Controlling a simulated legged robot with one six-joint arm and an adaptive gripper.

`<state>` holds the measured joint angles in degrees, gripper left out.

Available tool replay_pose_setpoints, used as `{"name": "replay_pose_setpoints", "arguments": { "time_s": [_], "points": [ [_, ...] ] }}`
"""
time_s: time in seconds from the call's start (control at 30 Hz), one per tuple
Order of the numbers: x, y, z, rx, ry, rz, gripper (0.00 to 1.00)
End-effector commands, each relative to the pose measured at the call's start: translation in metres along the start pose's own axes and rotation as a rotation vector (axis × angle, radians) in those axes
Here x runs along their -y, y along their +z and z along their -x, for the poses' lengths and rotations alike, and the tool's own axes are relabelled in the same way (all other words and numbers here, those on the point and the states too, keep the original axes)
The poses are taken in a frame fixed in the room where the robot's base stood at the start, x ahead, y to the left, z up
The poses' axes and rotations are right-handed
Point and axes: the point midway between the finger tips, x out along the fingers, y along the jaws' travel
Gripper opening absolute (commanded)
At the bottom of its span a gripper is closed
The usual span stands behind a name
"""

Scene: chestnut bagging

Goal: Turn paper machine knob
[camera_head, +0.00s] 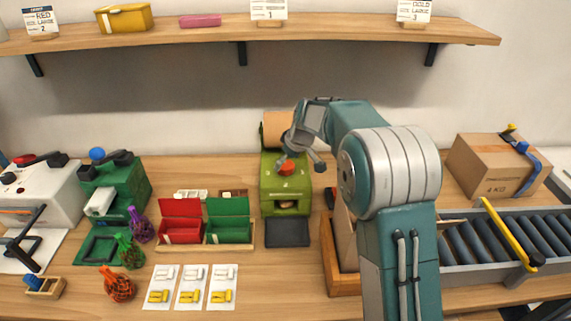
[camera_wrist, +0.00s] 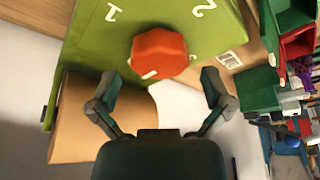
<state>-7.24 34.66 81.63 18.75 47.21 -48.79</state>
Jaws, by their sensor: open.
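The green paper machine (camera_head: 285,186) stands on the table against the wall, with a brown paper roll (camera_head: 274,127) at its back. Its red knob (camera_head: 287,168) is on the top face. In the wrist view the red knob (camera_wrist: 160,53) has a scalloped edge and a white mark at its lower edge. White numbers 1 and 2 are printed on the green face (camera_wrist: 95,40) around it. My gripper (camera_head: 302,164) is over the machine top. In the wrist view my gripper (camera_wrist: 163,88) is open, its fingers spread either side of and short of the knob. I cannot tell whether anything touches.
A red bin (camera_head: 181,221) and a green bin (camera_head: 229,220) stand left of the machine. A dark plate (camera_head: 287,233) lies in front of it. A wooden crate (camera_head: 345,283) and a roller conveyor (camera_head: 490,240) are to the right. A shelf (camera_head: 340,29) runs above.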

Motion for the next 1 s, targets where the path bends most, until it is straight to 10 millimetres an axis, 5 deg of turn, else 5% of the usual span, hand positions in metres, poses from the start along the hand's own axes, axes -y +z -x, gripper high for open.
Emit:
{"name": "replay_pose_setpoints", "arguments": {
  "time_s": [0.43,0.6,1.0],
  "points": [
    [0.000,0.000,-0.015,-0.001,0.001,0.000,1.00],
    [0.000,0.000,-0.016,-0.001,0.001,0.000,0.26],
    [0.000,0.000,-0.017,0.002,0.011,-0.026,0.26]
  ]
}}
